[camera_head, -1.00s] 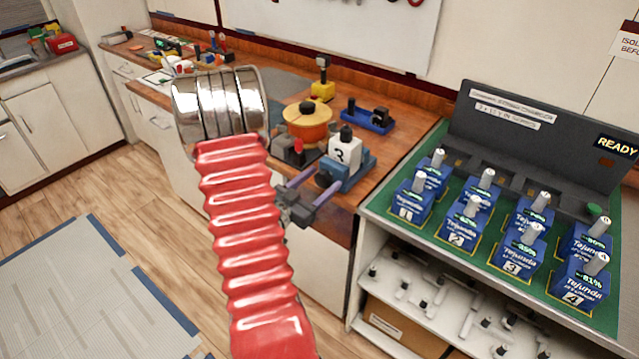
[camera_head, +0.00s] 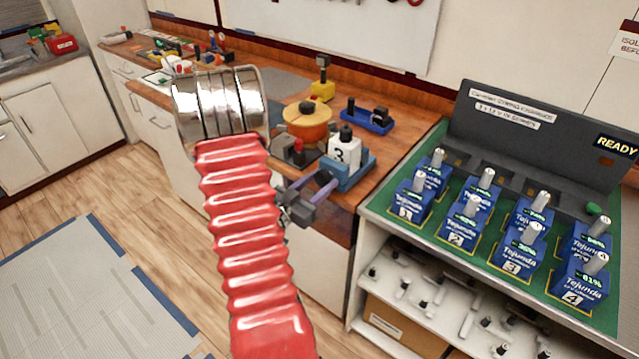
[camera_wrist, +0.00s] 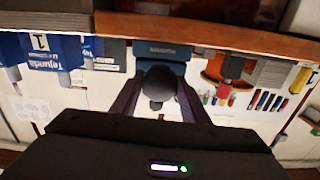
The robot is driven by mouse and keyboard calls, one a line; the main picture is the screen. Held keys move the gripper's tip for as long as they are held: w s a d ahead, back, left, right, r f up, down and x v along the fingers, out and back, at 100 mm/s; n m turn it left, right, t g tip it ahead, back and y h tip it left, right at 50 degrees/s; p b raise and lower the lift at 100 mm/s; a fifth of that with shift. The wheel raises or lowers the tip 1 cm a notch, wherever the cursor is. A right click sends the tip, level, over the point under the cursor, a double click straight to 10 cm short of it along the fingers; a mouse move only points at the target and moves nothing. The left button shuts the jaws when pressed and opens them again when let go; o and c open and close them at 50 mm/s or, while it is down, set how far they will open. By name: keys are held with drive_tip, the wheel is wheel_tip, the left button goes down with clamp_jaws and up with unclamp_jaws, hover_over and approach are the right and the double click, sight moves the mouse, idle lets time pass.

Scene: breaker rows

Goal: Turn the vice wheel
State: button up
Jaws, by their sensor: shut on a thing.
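The blue vice (camera_head: 356,174) stands at the front edge of the wooden bench and holds a white block marked 3 (camera_head: 344,152). Its dark, round wheel (camera_wrist: 158,84) faces the wrist camera in front of the vice body (camera_wrist: 165,66). In the head view the wheel (camera_head: 323,178) is small and mostly covered by my fingers. My gripper (camera_head: 326,180) reaches in from the front, with its purple-grey fingers tilted. In the wrist view my gripper (camera_wrist: 160,85) has one finger on each side of the wheel and is shut on it.
A yellow-orange round item (camera_head: 306,122) and a dark fixture with a red knob (camera_head: 297,152) sit close left of the vice. A blue tray (camera_head: 368,121) lies behind. The green-topped stand (camera_head: 400,222) with several blue breakers is right. My red arm hides part of the bench.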

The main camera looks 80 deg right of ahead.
drive_tip(key=shift+w+d+n, duration=0.1)
drive_tip(key=shift+w+n, duration=0.05)
drive_tip(key=shift+n, duration=0.7)
drive_tip(key=shift+w+n, duration=0.1)
drive_tip(key=shift+n, duration=0.75)
drive_tip(key=o, duration=1.1)
drive_tip(key=shift+s, duration=0.1)
drive_tip(key=shift+c, duration=0.2)
drive_tip(key=v, duration=1.4)
drive_tip(key=shift+s+f, duration=0.15)
